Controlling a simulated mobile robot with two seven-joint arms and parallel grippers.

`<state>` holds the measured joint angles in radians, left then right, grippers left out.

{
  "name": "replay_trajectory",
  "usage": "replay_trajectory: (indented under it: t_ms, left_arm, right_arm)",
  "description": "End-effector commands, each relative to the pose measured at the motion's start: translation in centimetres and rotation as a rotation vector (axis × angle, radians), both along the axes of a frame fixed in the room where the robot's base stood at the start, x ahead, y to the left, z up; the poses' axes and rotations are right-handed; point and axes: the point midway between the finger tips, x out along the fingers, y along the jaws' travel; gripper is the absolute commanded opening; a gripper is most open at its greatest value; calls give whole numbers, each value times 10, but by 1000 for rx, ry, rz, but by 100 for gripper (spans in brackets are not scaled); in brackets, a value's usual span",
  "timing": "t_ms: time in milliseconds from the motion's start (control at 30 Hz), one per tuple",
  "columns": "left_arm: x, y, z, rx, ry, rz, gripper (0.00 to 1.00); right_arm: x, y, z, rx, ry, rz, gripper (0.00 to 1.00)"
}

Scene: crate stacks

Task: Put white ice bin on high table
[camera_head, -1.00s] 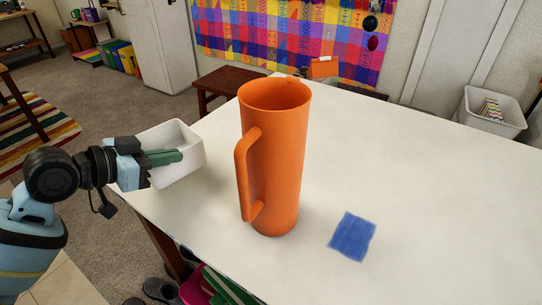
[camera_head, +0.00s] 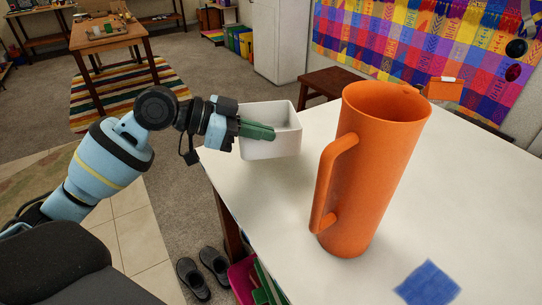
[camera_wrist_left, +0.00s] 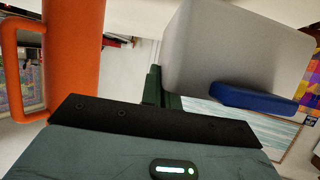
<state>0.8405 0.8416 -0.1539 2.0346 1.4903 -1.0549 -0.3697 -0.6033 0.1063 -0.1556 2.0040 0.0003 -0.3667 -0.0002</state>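The white ice bin (camera_head: 272,147) is an open-topped box at the far left corner of the white table (camera_head: 470,190). In the head view my left gripper (camera_head: 258,131) reaches it from the left, with a green finger lying across its near side at the rim. The gripper looks shut on the bin's wall. In the left wrist view the bin (camera_wrist_left: 235,50) is close in front of the gripper, beside a green finger and a blue part. I cannot tell whether the bin touches the table. My right gripper is out of view.
A tall orange pitcher (camera_head: 372,180) stands on the table right of the bin, its handle towards the left. A blue cloth (camera_head: 427,284) lies nearer. A brown stool (camera_head: 331,80) stands behind. A wooden table (camera_head: 112,40) stands far left on a striped rug. Dark shoes (camera_head: 205,272) are on the floor.

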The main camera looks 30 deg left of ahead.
Motion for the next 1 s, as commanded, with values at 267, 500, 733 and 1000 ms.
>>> replay_trajectory:
  t_ms: [267, 500, 733, 1000]
  left_arm:
    - [0, 0, -24, 0, -3, 1, 0]
    - [0, 0, -36, -1, 1, 2, 0]
    - [0, 0, -62, -1, 0, 2, 0]
    - [0, 0, -62, 0, -2, 1, 0]
  right_arm:
    - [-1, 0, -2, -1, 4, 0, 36]
    - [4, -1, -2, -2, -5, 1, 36]
    - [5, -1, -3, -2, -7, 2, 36]
    - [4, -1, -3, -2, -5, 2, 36]
